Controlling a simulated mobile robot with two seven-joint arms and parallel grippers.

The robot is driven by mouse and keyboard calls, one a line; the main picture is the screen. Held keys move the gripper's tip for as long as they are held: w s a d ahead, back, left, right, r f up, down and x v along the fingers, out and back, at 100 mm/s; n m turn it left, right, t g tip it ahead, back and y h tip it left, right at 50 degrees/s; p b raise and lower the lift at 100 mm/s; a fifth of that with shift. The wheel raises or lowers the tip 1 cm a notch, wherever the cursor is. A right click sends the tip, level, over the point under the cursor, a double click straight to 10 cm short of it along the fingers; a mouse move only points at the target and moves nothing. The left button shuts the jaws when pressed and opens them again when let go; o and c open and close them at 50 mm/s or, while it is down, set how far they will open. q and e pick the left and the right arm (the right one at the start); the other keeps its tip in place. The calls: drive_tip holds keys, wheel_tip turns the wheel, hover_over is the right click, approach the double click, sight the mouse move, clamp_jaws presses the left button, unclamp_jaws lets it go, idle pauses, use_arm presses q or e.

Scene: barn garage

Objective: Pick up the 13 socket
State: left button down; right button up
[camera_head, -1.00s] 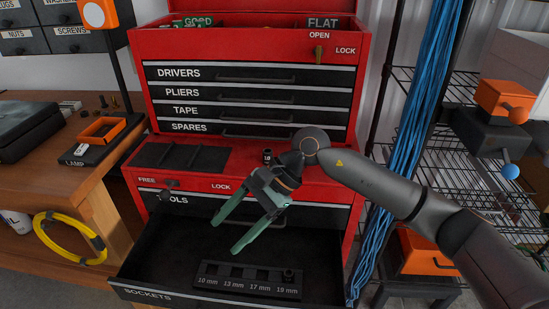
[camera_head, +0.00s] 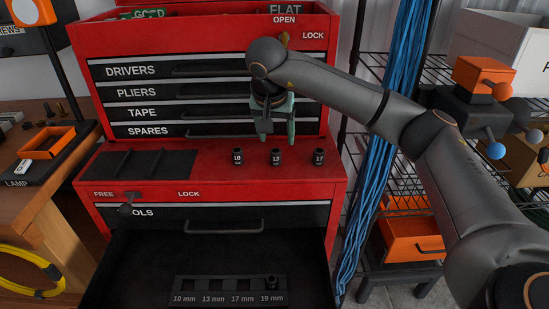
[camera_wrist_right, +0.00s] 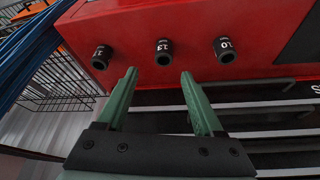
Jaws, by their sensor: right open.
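The 13 socket (camera_head: 276,157) is a small black cylinder standing on the red top of the lower chest (camera_head: 215,180). The 10 socket (camera_head: 237,157) stands to its left and the 17 socket (camera_head: 318,157) to its right. My right gripper (camera_head: 276,141) is open and points down, its green fingers just behind or above the 13 socket. In the right wrist view, the 13 socket (camera_wrist_right: 164,50) shows beyond and between the open fingertips (camera_wrist_right: 158,76), apart from them. My left gripper is not in view.
The open sockets drawer (camera_head: 150,270) holds a black rack (camera_head: 215,290) with one socket in the 19 mm place. A black tray (camera_head: 150,163) lies left on the chest top. Blue cables (camera_head: 385,150) hang at the right. A workbench stands left.

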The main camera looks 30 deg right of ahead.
sight(275, 151)
drive_tip(key=shift+a+x, duration=0.2)
drive_tip(key=shift+x, duration=1.35)
drive_tip(key=shift+a+x, duration=0.25)
drive_tip(key=shift+x, duration=1.25)
drive_tip(key=shift+s+f, duration=0.2)
drive_tip(key=shift+c, duration=0.4)
clamp_jaws()
